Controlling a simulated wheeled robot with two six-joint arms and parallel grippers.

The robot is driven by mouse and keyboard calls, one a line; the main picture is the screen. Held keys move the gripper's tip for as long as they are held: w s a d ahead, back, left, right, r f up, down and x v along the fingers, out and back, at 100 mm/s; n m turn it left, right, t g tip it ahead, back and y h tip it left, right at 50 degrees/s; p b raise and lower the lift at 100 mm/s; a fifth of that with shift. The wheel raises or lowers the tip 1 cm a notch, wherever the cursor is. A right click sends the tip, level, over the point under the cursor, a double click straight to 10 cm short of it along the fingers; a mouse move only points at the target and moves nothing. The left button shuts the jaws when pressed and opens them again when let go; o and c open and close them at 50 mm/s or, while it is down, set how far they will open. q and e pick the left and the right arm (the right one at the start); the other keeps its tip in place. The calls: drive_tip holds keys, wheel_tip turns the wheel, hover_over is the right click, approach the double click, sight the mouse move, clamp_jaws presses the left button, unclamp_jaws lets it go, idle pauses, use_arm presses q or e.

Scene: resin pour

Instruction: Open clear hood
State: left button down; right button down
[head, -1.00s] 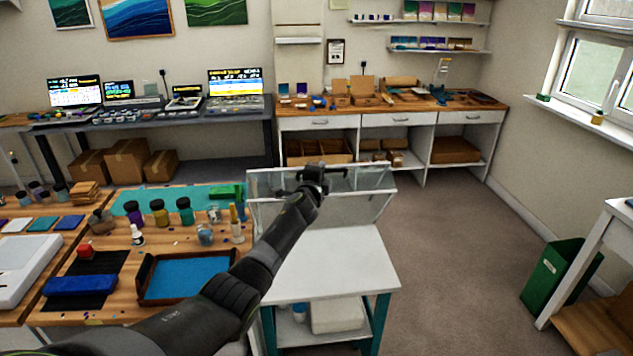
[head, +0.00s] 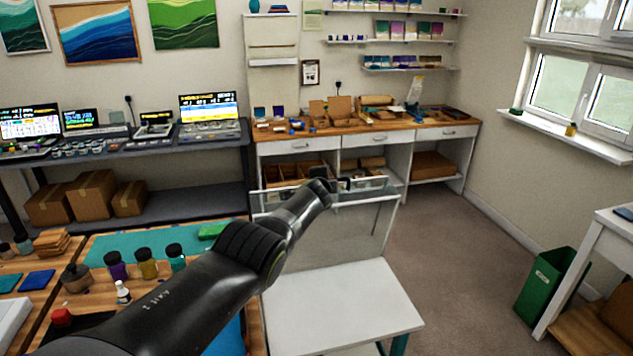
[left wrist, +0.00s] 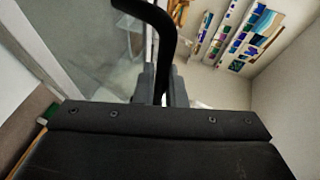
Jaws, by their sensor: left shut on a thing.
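The clear hood (head: 352,238) stands steeply raised along the far side of the white cart top (head: 340,310) in the head view. Its see-through panel also fills the upper left of the left wrist view (left wrist: 88,45). My left gripper (head: 328,186) is at the hood's upper edge, partly hidden behind my own arm. In the left wrist view my left gripper (left wrist: 162,86) is shut on the black curved handle (left wrist: 161,20). My right gripper is in neither view.
The white cart top is bare. A wooden workbench (head: 215,262) with pigment jars (head: 147,262) stands to its left. A wooden-topped counter (head: 345,137) lies behind the hood. Open floor (head: 445,250) is to the right, with a green bin (head: 548,287) beyond.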

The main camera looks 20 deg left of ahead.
use_arm(q)
drive_tip(key=shift+w+a, duration=0.15)
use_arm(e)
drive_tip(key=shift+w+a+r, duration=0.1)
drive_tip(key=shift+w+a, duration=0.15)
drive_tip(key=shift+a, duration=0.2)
use_arm(q)
drive_tip(key=c, duration=1.5)
unclamp_jaws()
drive_tip(key=shift+r, duration=0.1)
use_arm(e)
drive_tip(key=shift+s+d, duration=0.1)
